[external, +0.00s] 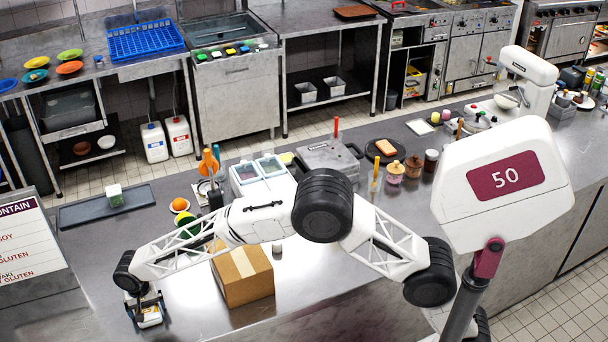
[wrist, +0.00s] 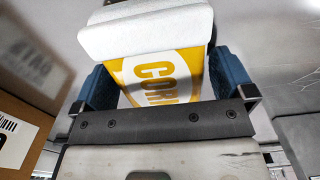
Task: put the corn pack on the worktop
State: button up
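The corn pack (wrist: 160,78) is yellow and white with orange CORN lettering and a white top. In the wrist view it sits between the two blue fingertips of my gripper (wrist: 158,90), which press against its sides. In the external view my gripper (external: 147,298) points down at the lower left, with the pack (external: 150,315) between its fingers. The pack is close over the grey metal worktop (external: 330,265), near its front left part. I cannot tell whether its underside touches the surface.
A brown cardboard box (external: 243,275) stands just right of my gripper. A dark tray (external: 135,200) with a small green-and-white pack lies behind it. A sign board (external: 28,240) stands at the left.

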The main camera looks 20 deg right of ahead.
jog(key=shift+r, duration=0.15)
notch_tip(320, 180, up, 12)
dwell(0.7)
jog(key=shift+d, duration=0.1)
dwell(0.9)
